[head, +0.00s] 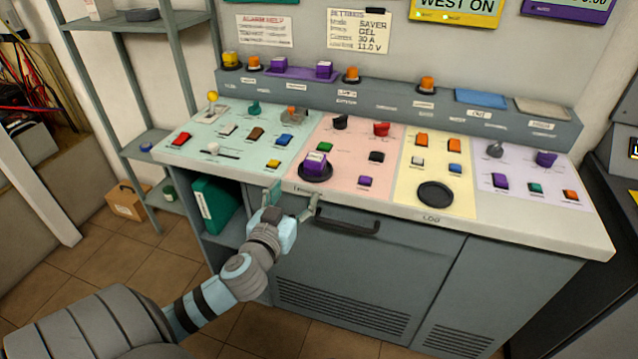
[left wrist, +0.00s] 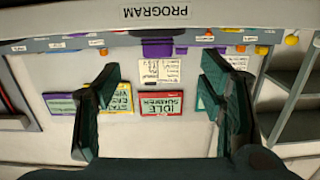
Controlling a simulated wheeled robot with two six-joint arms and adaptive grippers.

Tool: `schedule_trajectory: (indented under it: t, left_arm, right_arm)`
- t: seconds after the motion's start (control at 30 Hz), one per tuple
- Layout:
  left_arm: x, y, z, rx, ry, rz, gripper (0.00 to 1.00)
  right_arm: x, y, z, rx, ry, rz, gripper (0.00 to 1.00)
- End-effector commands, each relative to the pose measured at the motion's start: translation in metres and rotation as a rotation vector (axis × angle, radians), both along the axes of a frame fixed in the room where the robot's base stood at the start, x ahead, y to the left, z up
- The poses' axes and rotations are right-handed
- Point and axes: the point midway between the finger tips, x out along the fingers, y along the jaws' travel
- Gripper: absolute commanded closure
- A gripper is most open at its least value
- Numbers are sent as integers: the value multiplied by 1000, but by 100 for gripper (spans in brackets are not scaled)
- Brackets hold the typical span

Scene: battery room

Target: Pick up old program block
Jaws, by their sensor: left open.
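The old program block, as far as I can tell, is a purple block (head: 316,161) with a pale label on top. It sits in a round black holder (head: 316,173) on the pink panel of the console, near its front edge. My left gripper (head: 293,202) is open and empty, just in front of the console edge and below the block, apart from it. In the left wrist view the open fingers (left wrist: 160,105) stand wide apart with nothing between them. My right gripper is not in view.
Two similar purple blocks (head: 324,69) sit on a purple tray (head: 296,75) on the rear ledge. An empty black round holder (head: 435,194) lies on the yellow panel. Switches and a yellow-knobbed lever (head: 212,98) crowd the console. A dark handle (head: 347,225) protrudes below the edge.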

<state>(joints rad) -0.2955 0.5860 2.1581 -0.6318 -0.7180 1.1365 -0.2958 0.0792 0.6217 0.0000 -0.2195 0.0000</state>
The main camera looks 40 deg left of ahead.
Motion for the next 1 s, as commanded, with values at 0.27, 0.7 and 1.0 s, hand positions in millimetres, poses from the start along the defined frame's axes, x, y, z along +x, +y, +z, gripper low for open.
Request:
schedule_trajectory:
  t: [0.27,0.7,1.0]
  left_arm:
    - [59,17,15,-12,-44,-3,37]
    - [127,40,9,-14,-41,-6,37]
    - [135,42,8,-12,-39,-8,42]
  right_arm:
    - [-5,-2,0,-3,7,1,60]
    - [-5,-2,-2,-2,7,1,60]
    - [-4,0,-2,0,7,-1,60]
